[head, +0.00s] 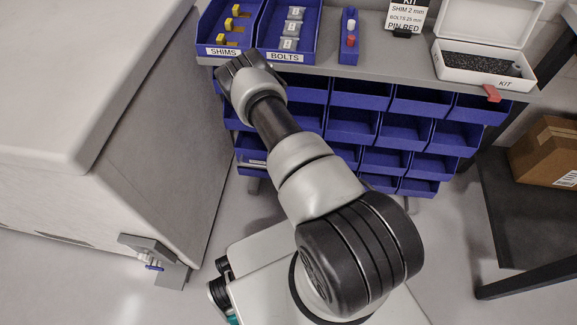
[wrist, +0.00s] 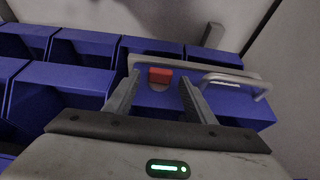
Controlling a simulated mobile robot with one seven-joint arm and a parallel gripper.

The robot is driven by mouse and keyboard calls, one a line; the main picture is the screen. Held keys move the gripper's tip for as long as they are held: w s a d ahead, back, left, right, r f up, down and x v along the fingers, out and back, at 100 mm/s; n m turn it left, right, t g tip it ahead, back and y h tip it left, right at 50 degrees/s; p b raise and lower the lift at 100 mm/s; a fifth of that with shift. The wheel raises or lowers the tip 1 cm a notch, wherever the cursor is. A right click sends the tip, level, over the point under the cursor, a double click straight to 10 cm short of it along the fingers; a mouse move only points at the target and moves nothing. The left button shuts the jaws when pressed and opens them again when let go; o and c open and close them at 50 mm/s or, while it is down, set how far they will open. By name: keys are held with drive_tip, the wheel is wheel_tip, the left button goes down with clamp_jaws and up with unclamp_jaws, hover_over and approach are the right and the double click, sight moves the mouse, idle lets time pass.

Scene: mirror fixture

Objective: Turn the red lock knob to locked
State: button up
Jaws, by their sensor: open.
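A small red block-like piece, which looks like the red lock knob (wrist: 160,75), sits on a blue bin front in the wrist view. A grey metal plate or bar runs right behind it. My gripper (wrist: 159,86) is open, with one finger on each side of the red piece in the picture. I cannot tell how far the fingertips are from it, and no contact shows. In the head view my gripper (head: 240,68) is at the shelf's front edge below the SHIMS bin; its fingertips and the red piece are hidden there.
A pale handle (wrist: 236,79) stands right of the red piece. Rows of blue bins (head: 405,130) hang under the shelf. The shelf holds the BOLTS bin (head: 288,32) and the KIT box (head: 485,78). A large white cabinet (head: 90,130) stands left; a carton (head: 545,150) stands right.

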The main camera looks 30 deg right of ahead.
drive_tip(key=shift+w+f, duration=0.1)
drive_tip(key=shift+f, duration=0.25)
drive_tip(key=c, duration=1)
drive_tip(key=shift+c, duration=0.2)
